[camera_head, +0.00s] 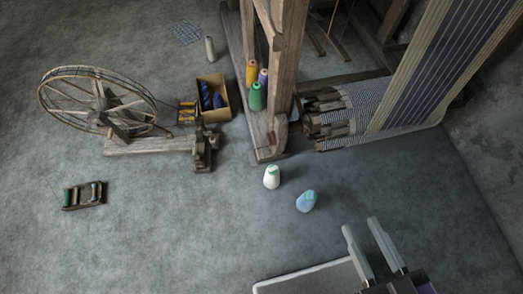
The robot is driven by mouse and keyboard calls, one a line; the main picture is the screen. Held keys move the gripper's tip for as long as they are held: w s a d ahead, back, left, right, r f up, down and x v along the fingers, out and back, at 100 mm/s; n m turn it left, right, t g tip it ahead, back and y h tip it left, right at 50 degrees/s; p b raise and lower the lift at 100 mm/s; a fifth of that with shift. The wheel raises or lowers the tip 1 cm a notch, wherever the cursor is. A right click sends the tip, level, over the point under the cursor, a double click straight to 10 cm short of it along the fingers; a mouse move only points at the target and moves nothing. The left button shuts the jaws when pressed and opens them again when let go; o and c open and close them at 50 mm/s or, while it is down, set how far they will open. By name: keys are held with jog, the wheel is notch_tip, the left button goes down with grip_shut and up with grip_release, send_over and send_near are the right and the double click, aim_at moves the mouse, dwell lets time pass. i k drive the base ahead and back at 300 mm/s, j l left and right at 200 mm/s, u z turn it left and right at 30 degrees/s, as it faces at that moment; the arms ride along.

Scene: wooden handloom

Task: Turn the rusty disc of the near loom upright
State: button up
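The near wooden loom stands at the top centre and right, with an upright post (287,60) and a striped woven cloth (425,65) sloping up to the right. I cannot make out a rusty disc for certain. A rounded brownish piece (280,127) shows at the foot of the post, too small to identify. The ragged wooden end of the cloth roller (322,112) shows to its right. My gripper (361,225) is at the lower right, its two pale fingers apart with nothing between them. It is well short of the loom.
A white cone (271,177) and a blue cone (306,201) stand on the floor between my gripper and the loom. Several coloured cones (257,96) stand by the post. A spinning wheel (97,101), a box (213,99) and a small rack (84,195) are left. The lower-left floor is clear.

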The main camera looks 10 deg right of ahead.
aim_at(271, 136)
jog(key=j, duration=0.15)
jog(key=i+j+u, duration=0.2)
jog(key=i+j, duration=0.3)
jog(key=i+j+u, duration=0.25)
jog(key=i+j, duration=0.15)
jog(key=i, duration=0.3)
